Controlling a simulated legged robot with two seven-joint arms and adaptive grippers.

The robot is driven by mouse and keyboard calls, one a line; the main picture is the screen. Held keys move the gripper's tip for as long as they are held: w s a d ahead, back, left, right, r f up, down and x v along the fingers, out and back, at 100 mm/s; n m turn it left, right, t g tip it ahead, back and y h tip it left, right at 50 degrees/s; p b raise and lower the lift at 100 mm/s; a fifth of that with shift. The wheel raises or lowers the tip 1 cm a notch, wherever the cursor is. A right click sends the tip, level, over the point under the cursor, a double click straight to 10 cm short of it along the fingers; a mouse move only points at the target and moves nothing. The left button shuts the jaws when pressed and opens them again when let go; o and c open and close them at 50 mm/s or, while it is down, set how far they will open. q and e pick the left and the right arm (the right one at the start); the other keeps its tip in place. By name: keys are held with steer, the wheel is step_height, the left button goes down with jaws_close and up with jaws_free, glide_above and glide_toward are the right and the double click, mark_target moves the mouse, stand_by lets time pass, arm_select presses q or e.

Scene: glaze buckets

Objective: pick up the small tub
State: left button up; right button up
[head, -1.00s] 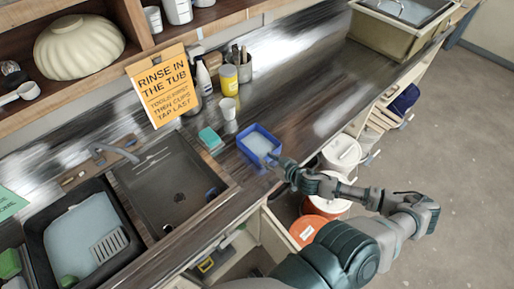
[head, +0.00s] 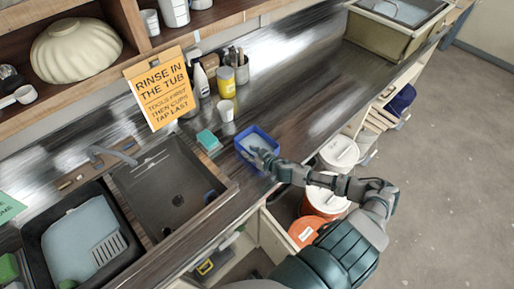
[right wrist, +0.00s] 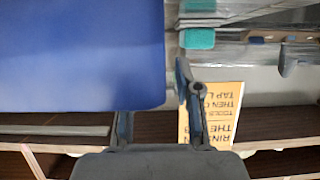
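The small tub is a blue rectangular tub (head: 243,154) with a pale inside. It stands on the dark counter near its front edge, to the right of the sink. My right gripper (head: 262,156) reaches over the tub's front right part in the head view. In the right wrist view the tub's blue wall (right wrist: 80,60) is very close and fills the upper left. There my right gripper (right wrist: 155,90) has its fingers apart; one fingertip is hidden behind the blue wall, the other shows just beside it. My left gripper is not in view.
A teal sponge (head: 208,139), a white cup (head: 226,110) and a yellow can (head: 226,82) stand behind the tub. The sink (head: 175,190) and a black basin (head: 125,258) lie left. Lidded buckets (head: 338,152) stand below the counter.

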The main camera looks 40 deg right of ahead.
steer(key=shift+w+a+f, duration=0.15)
steer(key=shift+w, duration=0.2)
steer(key=shift+c, duration=0.2)
jaws_close()
